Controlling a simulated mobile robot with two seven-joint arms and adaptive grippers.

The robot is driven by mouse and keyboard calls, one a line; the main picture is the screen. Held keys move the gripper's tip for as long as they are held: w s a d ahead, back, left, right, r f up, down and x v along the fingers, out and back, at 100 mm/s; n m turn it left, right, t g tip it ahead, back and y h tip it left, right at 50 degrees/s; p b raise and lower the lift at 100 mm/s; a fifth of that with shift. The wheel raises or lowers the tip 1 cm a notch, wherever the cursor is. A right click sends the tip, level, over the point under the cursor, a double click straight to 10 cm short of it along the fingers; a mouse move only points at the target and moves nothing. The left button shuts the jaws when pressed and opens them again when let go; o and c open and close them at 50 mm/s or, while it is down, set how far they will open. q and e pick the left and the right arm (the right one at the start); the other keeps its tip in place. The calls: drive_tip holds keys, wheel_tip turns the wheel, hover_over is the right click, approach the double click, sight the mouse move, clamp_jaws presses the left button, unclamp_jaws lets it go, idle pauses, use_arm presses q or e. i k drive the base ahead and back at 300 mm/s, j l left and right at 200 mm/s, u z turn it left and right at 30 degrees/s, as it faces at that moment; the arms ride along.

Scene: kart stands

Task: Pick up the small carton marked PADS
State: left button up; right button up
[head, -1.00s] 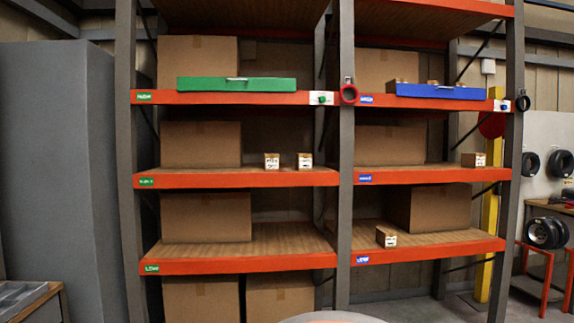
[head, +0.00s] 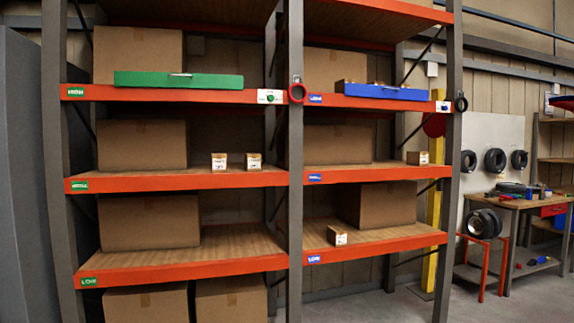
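Several small brown cartons with white labels stand on the orange-edged rack; their print is too small to read, so I cannot tell which is marked PADS. Two stand on the left bay's middle shelf, a left one (head: 219,161) and a right one (head: 254,161). One small carton (head: 417,158) stands at the right end of the right bay's middle shelf. Another small carton (head: 337,236) stands on the right bay's low shelf. Small brown tops also show inside the blue tray (head: 386,91) on the right bay's high shelf. Neither gripper is in view.
A green tray (head: 178,80) sits on the left high shelf. Large boxes (head: 142,145) fill the shelf backs. Grey uprights (head: 295,180) frame the bays. A workbench (head: 515,203) and a red stand with tyres (head: 482,250) are at right. Floor (head: 400,305) is clear before the right bay.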

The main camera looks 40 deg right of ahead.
sight(219, 160)
drive_tip(key=i+l+z, duration=0.4)
drive_tip(key=i+z, duration=0.4)
drive_tip(key=i+l, duration=0.15)
drive_tip(key=i, duration=0.1)
